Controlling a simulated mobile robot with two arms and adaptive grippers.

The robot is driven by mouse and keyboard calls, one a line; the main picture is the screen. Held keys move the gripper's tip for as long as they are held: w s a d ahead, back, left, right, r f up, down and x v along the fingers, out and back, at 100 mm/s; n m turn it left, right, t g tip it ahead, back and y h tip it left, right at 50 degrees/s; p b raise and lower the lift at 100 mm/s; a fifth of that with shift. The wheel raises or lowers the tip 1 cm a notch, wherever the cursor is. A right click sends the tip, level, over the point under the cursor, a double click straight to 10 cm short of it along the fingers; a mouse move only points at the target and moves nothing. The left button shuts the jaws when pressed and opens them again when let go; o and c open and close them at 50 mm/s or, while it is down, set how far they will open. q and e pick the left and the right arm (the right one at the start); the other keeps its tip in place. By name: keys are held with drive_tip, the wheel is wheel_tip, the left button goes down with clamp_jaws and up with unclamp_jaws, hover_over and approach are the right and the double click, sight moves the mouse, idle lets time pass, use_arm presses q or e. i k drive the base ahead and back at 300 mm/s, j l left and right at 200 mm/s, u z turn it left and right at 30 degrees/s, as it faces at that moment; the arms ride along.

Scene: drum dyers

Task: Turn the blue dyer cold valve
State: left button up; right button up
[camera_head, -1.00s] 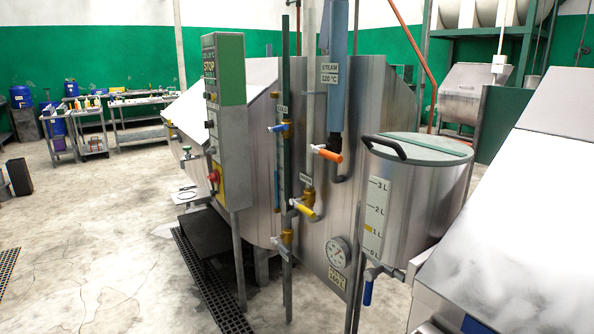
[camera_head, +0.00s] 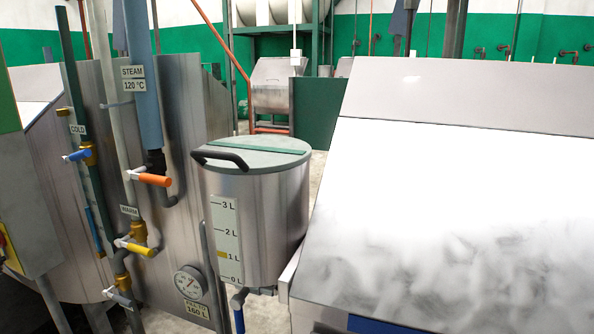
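The cold valve has a blue handle (camera_head: 77,155) on a brass body at the left, beside a label reading COLD (camera_head: 78,129) on a green vertical pipe. The handle lies roughly level, pointing left. An orange-handled valve (camera_head: 154,179) sits to its right under the STEAM label. A yellow-handled valve (camera_head: 140,249) sits below it, near the WARM label. The machine carrying them is a steel drum dyer (camera_head: 180,235). No gripper shows in this view.
A steel measuring tank (camera_head: 270,225) with a lid and black handle stands right of the valves. A large sloped steel machine (camera_head: 440,210) fills the right side. A grey control box (camera_head: 28,205) is at the left edge. A pressure gauge (camera_head: 189,282) sits low on the dyer.

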sight(83, 154)
drive_tip(key=i+j+z, duration=0.15)
drive_tip(key=j, duration=0.5)
drive_tip(key=i+j+z, duration=0.2)
drive_tip(key=j, duration=0.5)
drive_tip(key=i+j+z, duration=0.15)
drive_tip(key=j, duration=0.55)
drive_tip(key=j+z, duration=0.2)
drive_tip(key=j, duration=0.5)
